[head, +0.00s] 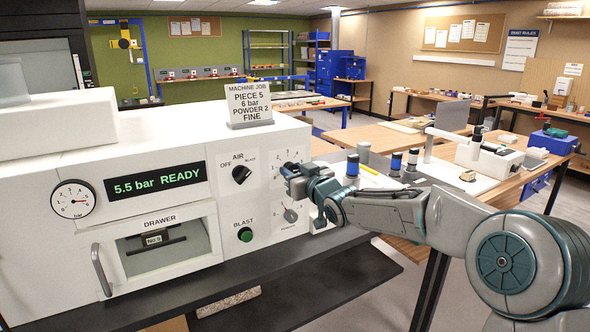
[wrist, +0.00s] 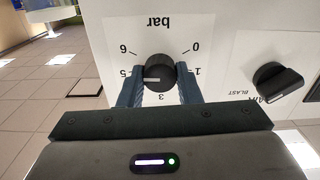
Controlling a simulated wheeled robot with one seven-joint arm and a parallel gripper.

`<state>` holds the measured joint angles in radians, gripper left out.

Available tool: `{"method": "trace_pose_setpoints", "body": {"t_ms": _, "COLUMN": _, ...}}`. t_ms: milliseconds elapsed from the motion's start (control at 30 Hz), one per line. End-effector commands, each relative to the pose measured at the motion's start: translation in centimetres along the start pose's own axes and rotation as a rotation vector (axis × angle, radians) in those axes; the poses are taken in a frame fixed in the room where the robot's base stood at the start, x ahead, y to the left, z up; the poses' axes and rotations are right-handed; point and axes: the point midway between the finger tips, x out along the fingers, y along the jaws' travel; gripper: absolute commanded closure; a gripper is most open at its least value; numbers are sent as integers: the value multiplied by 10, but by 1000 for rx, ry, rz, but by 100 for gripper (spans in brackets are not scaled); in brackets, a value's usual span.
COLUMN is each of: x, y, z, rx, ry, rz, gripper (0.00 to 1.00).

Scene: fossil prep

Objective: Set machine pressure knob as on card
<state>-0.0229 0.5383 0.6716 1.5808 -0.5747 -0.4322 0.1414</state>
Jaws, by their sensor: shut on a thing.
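The bar pressure knob (wrist: 161,70) is round and black on the machine's white front, upside down in the wrist view. Its white mark points left, close to the 5. My gripper (wrist: 159,82) is shut on the knob, with one blue finger on each side. In the head view my gripper (head: 296,183) covers most of the knob and its scale. The card (head: 249,103) on top of the machine reads PIECE 5, 6 bar, POWDER 2, FINE. The green display (head: 155,181) reads 5.5 bar READY. The round gauge (head: 73,199) is at the left of the front.
The AIR/BLAST knob (head: 241,174) is left of my gripper, above the green BLAST button (head: 245,234). Another selector knob (head: 290,215) is just below my gripper. The drawer (head: 165,250) is at lower left. A bench with bottles (head: 352,166) stands behind my arm.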

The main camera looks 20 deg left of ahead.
Motion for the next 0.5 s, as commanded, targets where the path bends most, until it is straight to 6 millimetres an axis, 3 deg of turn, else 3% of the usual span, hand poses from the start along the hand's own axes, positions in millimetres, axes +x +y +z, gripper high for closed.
{"method": "trace_pose_setpoints", "body": {"t_ms": 500, "x": 0, "y": -1, "z": 1, "rx": 392, "ry": -3, "rz": -2, "gripper": 92}}
